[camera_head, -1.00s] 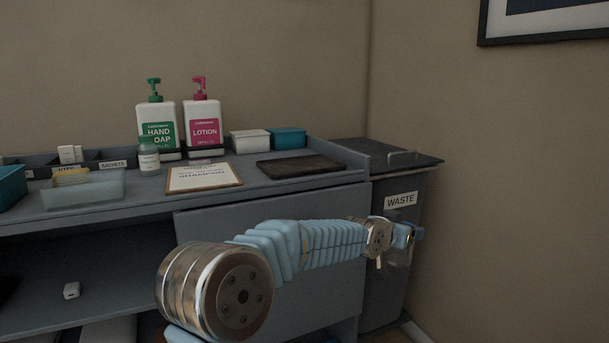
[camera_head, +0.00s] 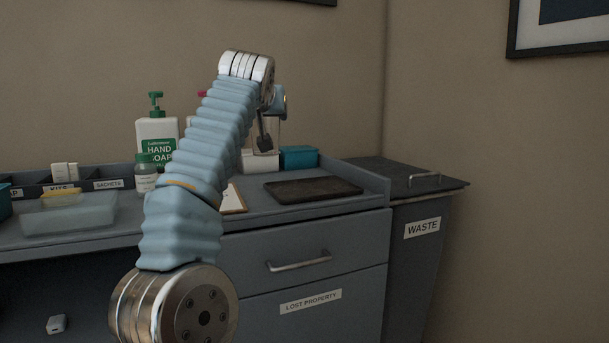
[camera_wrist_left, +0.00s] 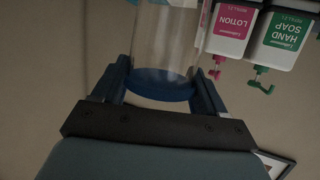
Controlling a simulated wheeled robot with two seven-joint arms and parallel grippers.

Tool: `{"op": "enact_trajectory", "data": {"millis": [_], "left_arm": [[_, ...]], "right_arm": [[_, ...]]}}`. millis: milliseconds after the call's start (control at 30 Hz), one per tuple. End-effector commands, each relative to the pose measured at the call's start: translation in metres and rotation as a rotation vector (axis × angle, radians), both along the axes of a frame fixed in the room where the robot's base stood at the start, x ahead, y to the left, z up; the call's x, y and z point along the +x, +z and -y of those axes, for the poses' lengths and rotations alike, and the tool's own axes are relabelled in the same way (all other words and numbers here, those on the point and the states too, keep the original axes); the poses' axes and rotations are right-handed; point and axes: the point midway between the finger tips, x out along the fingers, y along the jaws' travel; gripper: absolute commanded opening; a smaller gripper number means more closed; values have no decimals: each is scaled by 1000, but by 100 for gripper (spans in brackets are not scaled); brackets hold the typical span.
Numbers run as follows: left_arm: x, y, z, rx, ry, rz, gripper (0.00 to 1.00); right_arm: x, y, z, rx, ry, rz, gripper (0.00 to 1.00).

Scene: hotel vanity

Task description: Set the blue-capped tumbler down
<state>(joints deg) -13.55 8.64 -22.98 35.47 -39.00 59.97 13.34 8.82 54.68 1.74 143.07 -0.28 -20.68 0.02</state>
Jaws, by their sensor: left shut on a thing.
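My left gripper (camera_head: 268,130) is raised over the back of the counter, pointing down in the head view. In the left wrist view, its two blue fingers (camera_wrist_left: 161,88) are shut on the clear tumbler (camera_wrist_left: 165,35), gripping around its blue cap (camera_wrist_left: 162,84). In the head view the tumbler's clear body (camera_head: 274,132) shows only partly behind the finger, in front of the white and teal boxes. It appears upright and above the counter. My right gripper is not in view.
A dark mat (camera_head: 312,190) lies bare on the counter's right. The soap bottle (camera_head: 157,133), small green-capped jar (camera_head: 146,172), teal box (camera_head: 298,156) and white box (camera_head: 262,161) stand behind. The waste bin (camera_head: 425,230) is at right. My arm hides part of the clipboard (camera_head: 233,200).

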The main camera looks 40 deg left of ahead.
Motion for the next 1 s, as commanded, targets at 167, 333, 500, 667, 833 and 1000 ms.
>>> {"op": "enact_trajectory", "data": {"millis": [167,333,500,667,833,1000], "left_arm": [[51,-21,-8,1,-1,-7,29],[87,-52,-14,1,-3,-6,29],[102,-70,-16,2,-4,-1,29],[113,-84,-18,0,-4,-3,29],[121,-116,-19,-1,-6,-1,29],[121,-123,-19,1,-6,1,29]], "right_arm": [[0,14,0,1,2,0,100],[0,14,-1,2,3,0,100],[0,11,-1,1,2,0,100],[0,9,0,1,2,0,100],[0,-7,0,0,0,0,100],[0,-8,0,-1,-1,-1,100]]}}
